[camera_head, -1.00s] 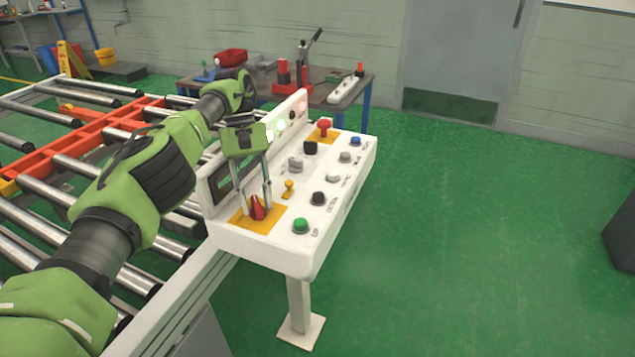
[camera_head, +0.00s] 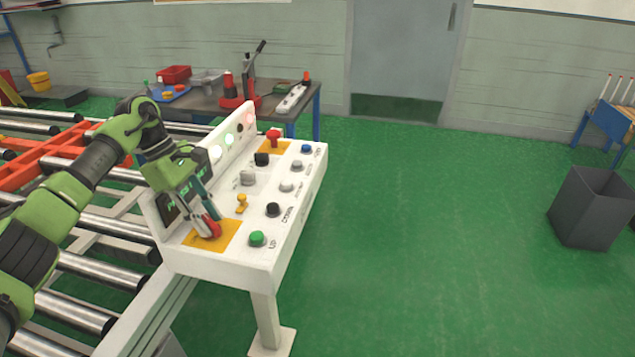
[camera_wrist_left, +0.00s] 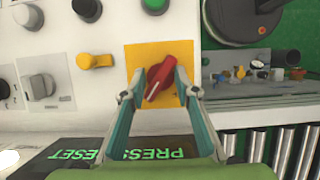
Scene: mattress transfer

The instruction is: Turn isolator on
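The isolator is a red rotary knob (camera_head: 211,227) on a yellow plate (camera_head: 229,236) at the near left of the white control panel (camera_head: 210,267). My left gripper (camera_head: 205,220) is down at the knob, with its fingers apart and one on each side of it. In the left wrist view the red knob (camera_wrist_left: 160,78) sits slanted between the fingertips (camera_wrist_left: 160,84), its ends very near them. Whether they touch it is unclear. The panel display (camera_wrist_left: 135,151) reads "PRESS RESET" in green, partly hidden by the gripper. My right gripper is out of view.
Close by stand a green button (camera_head: 258,239), a black button (camera_head: 273,209) and a small yellow switch (camera_head: 242,203). A red emergency button (camera_head: 273,138) is at the far end. Roller conveyors (camera_head: 90,262) lie left. Green floor (camera_head: 420,230) is clear right; a grey bin (camera_head: 588,207) stands there.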

